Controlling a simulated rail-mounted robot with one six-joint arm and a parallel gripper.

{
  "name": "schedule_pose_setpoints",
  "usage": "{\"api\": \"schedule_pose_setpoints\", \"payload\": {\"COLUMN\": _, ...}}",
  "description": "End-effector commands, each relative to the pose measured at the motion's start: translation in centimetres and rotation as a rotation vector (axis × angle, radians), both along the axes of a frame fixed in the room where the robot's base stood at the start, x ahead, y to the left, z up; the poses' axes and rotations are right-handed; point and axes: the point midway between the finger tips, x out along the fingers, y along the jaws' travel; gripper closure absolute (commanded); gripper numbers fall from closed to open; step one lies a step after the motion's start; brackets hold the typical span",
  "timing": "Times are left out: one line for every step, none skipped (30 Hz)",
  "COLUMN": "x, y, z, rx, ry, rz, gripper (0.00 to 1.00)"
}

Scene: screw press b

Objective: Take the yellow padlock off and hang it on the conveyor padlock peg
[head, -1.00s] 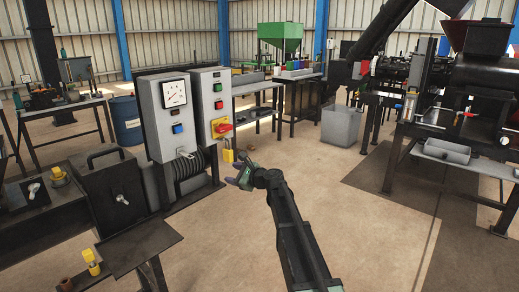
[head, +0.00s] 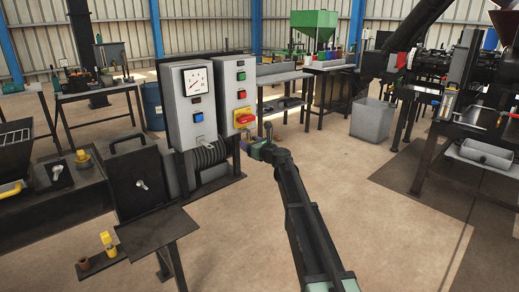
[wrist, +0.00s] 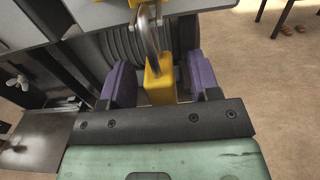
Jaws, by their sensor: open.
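The yellow padlock (wrist: 160,80) hangs upright by its metal shackle (wrist: 151,32) in the wrist view, under the yellow-and-red switch (head: 243,118) on the grey control box. My gripper (wrist: 160,68) is open. Its two purple fingers stand on either side of the padlock body, with a visible gap on both sides. In the head view my gripper (head: 257,140) is just below the switch, and the padlock is mostly hidden or too small to make out there. I cannot identify the conveyor padlock peg in these views.
A grey gauge box (head: 193,105) stands left of the control box. A dark plate (head: 158,238) juts out in front, with a small yellow item (head: 106,240) on a lower ledge beside it. A grey bin (head: 372,120) stands behind right.

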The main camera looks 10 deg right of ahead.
Motion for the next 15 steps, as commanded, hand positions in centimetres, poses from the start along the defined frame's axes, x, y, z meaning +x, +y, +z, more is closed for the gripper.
{"api": "schedule_pose_setpoints", "payload": {"x": 0.96, "y": 0.44, "z": 0.0, "rx": 0.0, "ry": 0.0, "rz": 0.001, "gripper": 0.44}}
{"api": "schedule_pose_setpoints", "payload": {"x": 1.27, "y": 0.62, "z": 0.0, "rx": 0.0, "ry": 0.0, "rz": 0.001, "gripper": 0.44}}
{"api": "schedule_pose_setpoints", "payload": {"x": 1.57, "y": 0.81, "z": 0.0, "rx": 0.0, "ry": 0.0, "rz": 0.0, "gripper": 0.44}}
{"api": "schedule_pose_setpoints", "payload": {"x": 1.72, "y": 0.91, "z": 0.0, "rx": 0.0, "ry": 0.0, "rz": 0.0, "gripper": 0.44}}
{"api": "schedule_pose_setpoints", "payload": {"x": 1.81, "y": 0.97, "z": 0.0, "rx": -0.001, "ry": 0.0, "rz": 0.0, "gripper": 0.44}}
{"api": "schedule_pose_setpoints", "payload": {"x": 1.85, "y": 1.02, "z": 0.0, "rx": -0.001, "ry": 0.0, "rz": -0.001, "gripper": 0.44}}
{"api": "schedule_pose_setpoints", "payload": {"x": 1.84, "y": 1.03, "z": 0.0, "rx": -0.001, "ry": 0.0, "rz": -0.001, "gripper": 0.44}}
{"api": "schedule_pose_setpoints", "payload": {"x": 1.82, "y": 1.02, "z": 0.0, "rx": -0.001, "ry": 0.0, "rz": -0.001, "gripper": 0.44}}
{"api": "schedule_pose_setpoints", "payload": {"x": 1.79, "y": 1.02, "z": 0.0, "rx": -0.001, "ry": 0.0, "rz": -0.001, "gripper": 0.44}}
{"api": "schedule_pose_setpoints", "payload": {"x": 1.78, "y": 1.01, "z": 0.0, "rx": -0.001, "ry": 0.0, "rz": -0.001, "gripper": 0.44}}
{"api": "schedule_pose_setpoints", "payload": {"x": 1.78, "y": 1.02, "z": 0.0, "rx": -0.001, "ry": 0.0, "rz": -0.001, "gripper": 0.44}}
{"api": "schedule_pose_setpoints", "payload": {"x": 1.77, "y": 1.02, "z": 0.0, "rx": -0.001, "ry": 0.0, "rz": -0.001, "gripper": 0.47}}
{"api": "schedule_pose_setpoints", "payload": {"x": 1.77, "y": 1.02, "z": 0.0, "rx": -0.001, "ry": 0.0, "rz": -0.001, "gripper": 0.51}}
{"api": "schedule_pose_setpoints", "payload": {"x": 1.77, "y": 1.02, "z": 0.0, "rx": -0.001, "ry": 0.0, "rz": 0.0, "gripper": 0.56}}
{"api": "schedule_pose_setpoints", "payload": {"x": 1.76, "y": 1.01, "z": 0.0, "rx": -0.001, "ry": 0.0, "rz": 0.0, "gripper": 0.62}}
